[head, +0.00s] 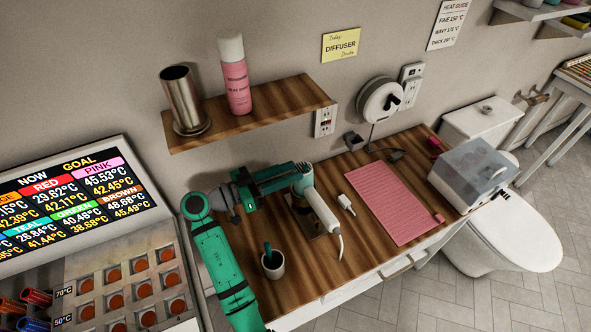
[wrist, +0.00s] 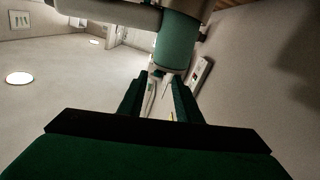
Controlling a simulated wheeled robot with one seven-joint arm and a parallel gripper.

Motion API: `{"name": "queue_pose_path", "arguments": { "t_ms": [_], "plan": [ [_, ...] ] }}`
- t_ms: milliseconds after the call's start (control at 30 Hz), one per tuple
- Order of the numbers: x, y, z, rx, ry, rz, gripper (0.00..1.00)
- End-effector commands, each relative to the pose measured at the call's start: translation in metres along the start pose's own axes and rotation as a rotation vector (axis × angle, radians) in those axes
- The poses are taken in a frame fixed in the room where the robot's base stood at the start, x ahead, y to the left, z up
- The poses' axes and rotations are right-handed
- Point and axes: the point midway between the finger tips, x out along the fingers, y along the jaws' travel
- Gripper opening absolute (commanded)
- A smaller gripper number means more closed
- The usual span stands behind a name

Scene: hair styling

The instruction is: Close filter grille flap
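A white hair dryer with a teal part (head: 304,185) stands on the wooden counter, its handle slanting down to the right. In the wrist view its teal end (wrist: 178,42) and a white part (wrist: 120,13) fill the top, just beyond my fingertips. My gripper (wrist: 158,88) has its two dark green fingers apart, with a gap between them and nothing clearly held. In the head view my gripper (head: 284,176) is right beside the dryer's head; whether it touches cannot be told. The filter grille flap is not clearly made out in either view.
A cup (head: 272,264) stands at the counter's front left. A pink mat (head: 398,203), a small white plug-like item (head: 346,203) and a clear-lidded box (head: 472,172) lie to the right. A shelf (head: 265,110) with a metal cup and pink spray can hangs above.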

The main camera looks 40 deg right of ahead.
Motion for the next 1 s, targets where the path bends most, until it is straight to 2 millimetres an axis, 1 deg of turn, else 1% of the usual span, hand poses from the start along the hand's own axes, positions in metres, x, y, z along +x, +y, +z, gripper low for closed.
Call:
{"name": "queue_pose_path", "arguments": {
  "t_ms": [33, 200, 300, 400, 600, 1000],
  "plan": [
    [-0.011, -0.001, 0.0, 0.0, 0.0, -0.004, 0.31],
    [-0.043, -0.001, 0.0, 0.0, 0.001, -0.002, 0.31],
    [-0.059, 0.0, 0.0, 0.0, 0.0, -0.002, 0.31],
    [-0.069, 0.0, 0.0, 0.0, -0.001, 0.001, 0.31],
    [-0.079, 0.001, 0.0, 0.0, -0.001, 0.004, 0.31],
    [-0.079, 0.001, 0.0, 0.0, -0.001, 0.004, 0.31]
  ]
}}
